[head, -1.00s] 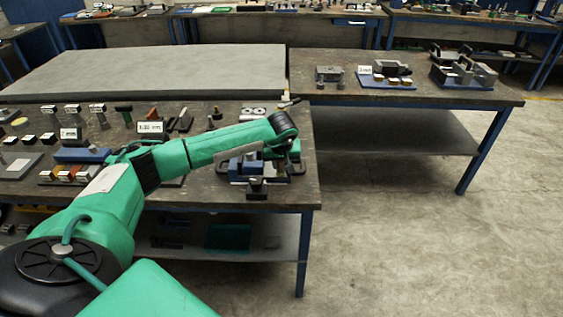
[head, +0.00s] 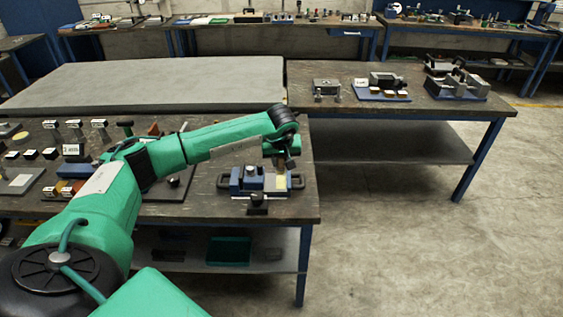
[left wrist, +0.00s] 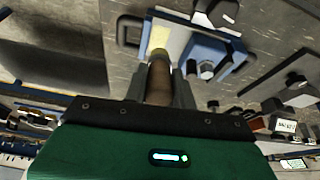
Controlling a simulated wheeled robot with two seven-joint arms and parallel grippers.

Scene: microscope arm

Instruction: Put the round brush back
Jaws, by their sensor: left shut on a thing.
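My left gripper (head: 281,158) hangs above the right end of a blue-and-grey fixture on the near bench. In the left wrist view my left gripper (left wrist: 159,90) is shut on a brown cylindrical piece (left wrist: 159,82), which looks like the round brush's handle. Its far end points toward a pale yellow patch on the fixture plate; whether it touches cannot be told. The fixture (head: 237,187) has a blue block, a silver knob and dark side handles. It also shows in the left wrist view (left wrist: 231,52). The brush's bristles cannot be made out. My right gripper is not in view.
A small black stand (head: 257,204) is in front of the fixture. Labelled blocks and tools crowd the bench's left side. A large grey slab (head: 150,84) lies behind. A second bench (head: 440,111) at right holds several metal fixtures. The floor at right is clear.

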